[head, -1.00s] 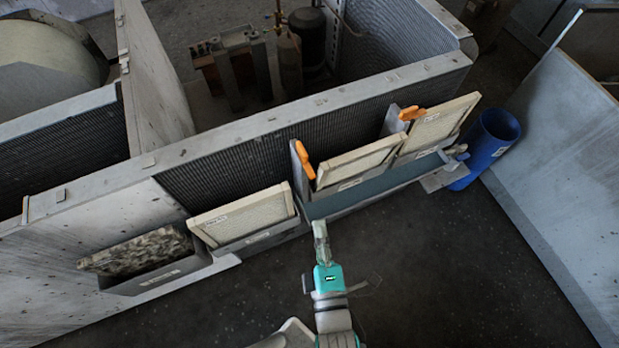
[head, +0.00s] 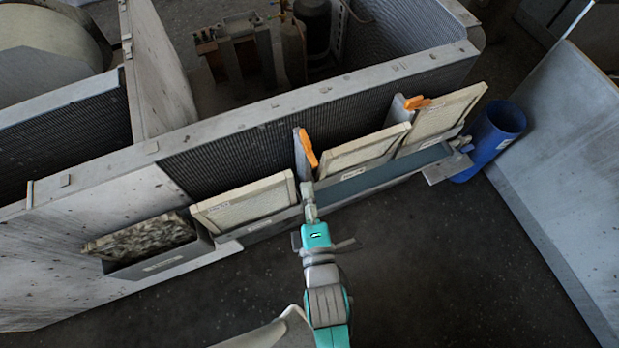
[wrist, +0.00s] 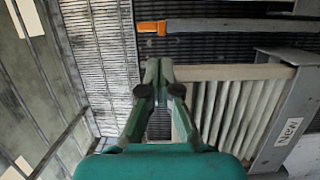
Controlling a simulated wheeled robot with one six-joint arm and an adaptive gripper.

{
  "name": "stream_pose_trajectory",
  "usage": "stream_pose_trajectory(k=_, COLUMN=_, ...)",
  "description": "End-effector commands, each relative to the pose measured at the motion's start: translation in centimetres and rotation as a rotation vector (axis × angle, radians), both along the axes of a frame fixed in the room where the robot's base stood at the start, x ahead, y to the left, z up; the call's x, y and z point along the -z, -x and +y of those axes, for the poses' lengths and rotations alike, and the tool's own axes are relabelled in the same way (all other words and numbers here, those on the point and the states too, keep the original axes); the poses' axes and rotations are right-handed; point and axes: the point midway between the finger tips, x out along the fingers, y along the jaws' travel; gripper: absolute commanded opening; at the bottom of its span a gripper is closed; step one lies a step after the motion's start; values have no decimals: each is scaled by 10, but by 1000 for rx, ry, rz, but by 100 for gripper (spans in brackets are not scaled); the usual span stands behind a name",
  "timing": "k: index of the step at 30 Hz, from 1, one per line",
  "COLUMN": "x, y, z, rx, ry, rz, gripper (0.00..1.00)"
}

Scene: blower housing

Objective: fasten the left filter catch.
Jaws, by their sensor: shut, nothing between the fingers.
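The left filter catch (head: 308,148) is an orange handle on a grey upright post, at the left side of the middle pale filter (head: 365,150). The handle slants down and right and does not lie across the filter's face. In the wrist view the orange catch handle (wrist: 151,27) shows near the top, beyond the fingertips. The pleated filter (wrist: 235,105) is at the right there. My gripper (head: 307,190) is shut and empty, just below the catch in the head view. In the wrist view its fingertips (wrist: 159,68) appear apart from the handle.
A second orange catch (head: 417,102) stands beside the right filter (head: 440,120). A pale filter (head: 245,205) and a dirty filter (head: 140,242) sit in holders at the left. A blue bin (head: 492,140) stands right. The dark floor in front is clear.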

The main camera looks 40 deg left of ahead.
Motion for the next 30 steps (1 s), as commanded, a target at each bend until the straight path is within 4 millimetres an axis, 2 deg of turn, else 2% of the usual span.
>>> stream_pose_trajectory(k=6, x=-1, y=-21, z=27, rx=0, ry=-2, rz=-1, gripper=0)
stream_pose_trajectory(k=12, x=0, y=-33, z=42, rx=0, ry=0, rz=0, gripper=0)
stream_pose_trajectory(k=30, x=0, y=-37, z=47, rx=0, ry=1, rz=1, gripper=0)
